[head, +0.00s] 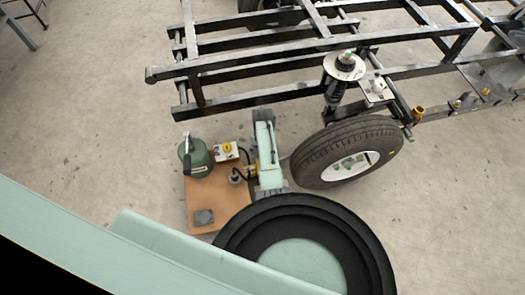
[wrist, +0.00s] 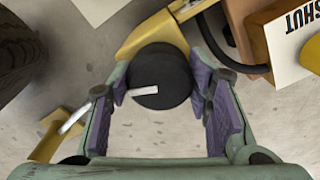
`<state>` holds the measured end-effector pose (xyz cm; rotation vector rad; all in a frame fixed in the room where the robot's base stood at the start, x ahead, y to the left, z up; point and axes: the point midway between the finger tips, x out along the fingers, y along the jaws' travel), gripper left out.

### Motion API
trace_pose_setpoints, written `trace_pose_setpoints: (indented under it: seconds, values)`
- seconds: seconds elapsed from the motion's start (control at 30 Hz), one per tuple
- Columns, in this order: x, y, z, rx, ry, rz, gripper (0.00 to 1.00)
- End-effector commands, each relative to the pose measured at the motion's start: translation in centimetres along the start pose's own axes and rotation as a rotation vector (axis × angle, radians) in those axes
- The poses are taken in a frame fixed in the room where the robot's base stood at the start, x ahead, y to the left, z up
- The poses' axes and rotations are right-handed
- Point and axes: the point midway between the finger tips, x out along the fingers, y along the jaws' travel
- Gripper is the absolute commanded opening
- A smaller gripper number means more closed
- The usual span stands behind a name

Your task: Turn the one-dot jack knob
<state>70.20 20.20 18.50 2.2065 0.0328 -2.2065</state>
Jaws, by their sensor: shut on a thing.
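In the wrist view a round black knob (wrist: 160,77) with a white pointer bar sits on a yellow body (wrist: 150,38). The bar points left in the picture. I see no dot mark, so I cannot tell its dot count. My gripper (wrist: 162,92) has green fingers with purple pads. It is shut on the knob, with one pad at its left side and the other at its right. In the head view I cannot make out the knob or the fingertips.
An orange-yellow box with a white SHUT plate (wrist: 292,42) is close right of my gripper in the wrist view. A tyre (head: 320,158) stands below the black frame (head: 250,60).

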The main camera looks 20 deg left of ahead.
Motion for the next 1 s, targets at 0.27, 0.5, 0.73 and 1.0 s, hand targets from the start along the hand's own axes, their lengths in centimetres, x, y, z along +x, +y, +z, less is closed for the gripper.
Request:
trace_pose_setpoints:
  seconds: [0.27,0.5,0.73,1.0]
  values:
    - [-0.01,-0.02,0.08,0.264,-0.002,0.001,0.18]
    - [-0.01,-0.04,0.06,0.487,-0.002,0.000,0.18]
    - [0.02,-0.03,0.07,0.666,-0.003,0.002,0.18]
    - [0.04,-0.05,0.08,0.801,-0.003,0.002,0.18]
